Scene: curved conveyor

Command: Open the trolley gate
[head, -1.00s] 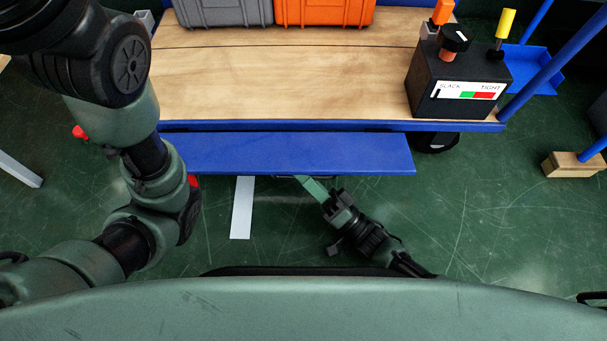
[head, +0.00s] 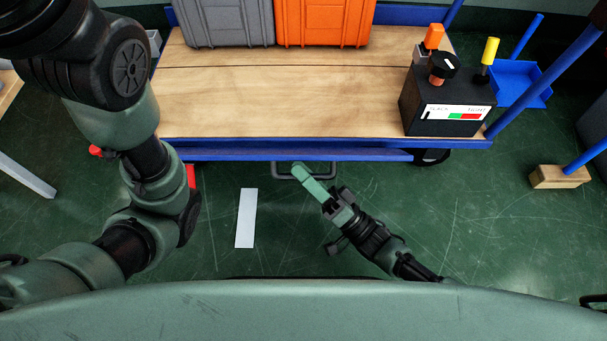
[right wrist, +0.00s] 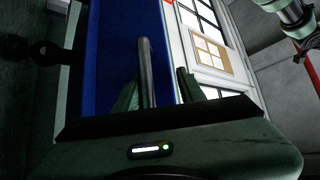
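The trolley's gate is the blue panel (head: 370,154) along the front edge of the wooden deck (head: 290,85). In the head view it shows as a thin strip. A grey bar handle (head: 333,172) shows just below it. My right gripper (head: 303,178) is at this handle, its green fingers pointing up-left. In the right wrist view the handle bar (right wrist: 147,72) stands between the two fingers (right wrist: 158,92), nearer the left one, with a gap on the right. The blue panel (right wrist: 108,55) lies behind it. My left gripper is out of view.
A grey case (head: 225,22) and an orange case (head: 325,22) stand on the deck. A black SLACK/TIGHT box (head: 445,110) with knobs sits at its right end. A white strip (head: 246,218) lies on the green floor. A wooden block (head: 560,177) is at the right.

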